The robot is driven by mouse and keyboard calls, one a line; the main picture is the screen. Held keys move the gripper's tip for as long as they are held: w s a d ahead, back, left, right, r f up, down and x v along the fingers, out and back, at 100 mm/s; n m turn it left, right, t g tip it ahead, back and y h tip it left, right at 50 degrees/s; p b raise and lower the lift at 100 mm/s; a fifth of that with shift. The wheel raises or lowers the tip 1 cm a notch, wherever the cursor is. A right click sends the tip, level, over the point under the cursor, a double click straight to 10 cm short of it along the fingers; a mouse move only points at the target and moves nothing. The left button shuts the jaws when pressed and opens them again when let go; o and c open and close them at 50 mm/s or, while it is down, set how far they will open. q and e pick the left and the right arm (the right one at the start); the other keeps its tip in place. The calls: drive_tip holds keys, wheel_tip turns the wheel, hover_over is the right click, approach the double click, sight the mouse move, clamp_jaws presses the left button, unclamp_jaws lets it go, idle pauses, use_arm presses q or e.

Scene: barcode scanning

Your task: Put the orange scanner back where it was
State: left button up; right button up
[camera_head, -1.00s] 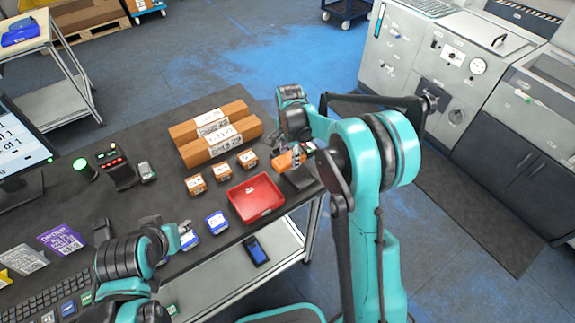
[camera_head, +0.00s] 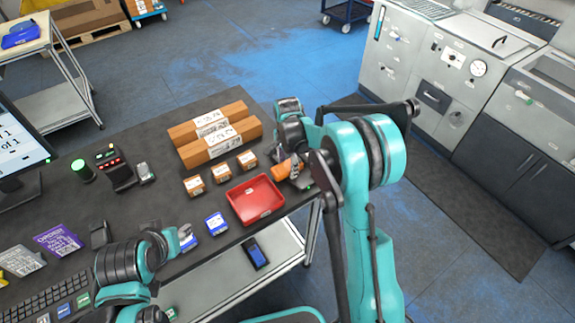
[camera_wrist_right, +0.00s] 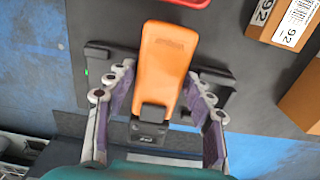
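The orange scanner (camera_head: 281,169) is at the table's right edge, beside the red tray. In the right wrist view the scanner (camera_wrist_right: 168,60) lies between the two fingers of my right gripper (camera_wrist_right: 160,78), with narrow gaps on both sides. My right gripper (camera_head: 293,167) looks open around it. A dark holder (camera_wrist_right: 98,66) with a small green light shows under and beside the scanner. Whether the scanner is fully seated is hard to tell. My left gripper (camera_head: 183,238) is at the front edge near a blue-and-white box; its fingers are too small to judge.
The red tray (camera_head: 255,200) is left of the right gripper. Small orange boxes (camera_head: 221,172) and two long cartons (camera_head: 213,132) stand behind it. A blue-and-white box (camera_head: 215,223) is near the front edge. A keyboard (camera_head: 45,305) is at lower left.

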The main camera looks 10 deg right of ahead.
sight(288, 166)
drive_tip(key=shift+r, duration=0.35)
wheel_tip(288, 166, up, 11)
drive_tip(key=p, duration=0.3)
drive_tip(key=s+d+r+n+t, duration=0.25)
drive_tip(key=s+r+n, duration=0.35)
drive_tip(key=s+r, duration=0.45)
drive_tip(key=s+f+n+t, duration=0.2)
drive_tip(key=s+n, duration=0.2)
drive_tip(key=s, duration=0.3)
drive_tip(key=s+f+n+t, duration=0.1)
drive_tip(key=s+n+t, duration=0.1)
drive_tip(key=s+n, duration=0.2)
drive_tip(key=s, duration=0.3)
drive_tip(key=shift+s+f+t, duration=0.3)
drive_tip(key=shift+f+t, duration=0.05)
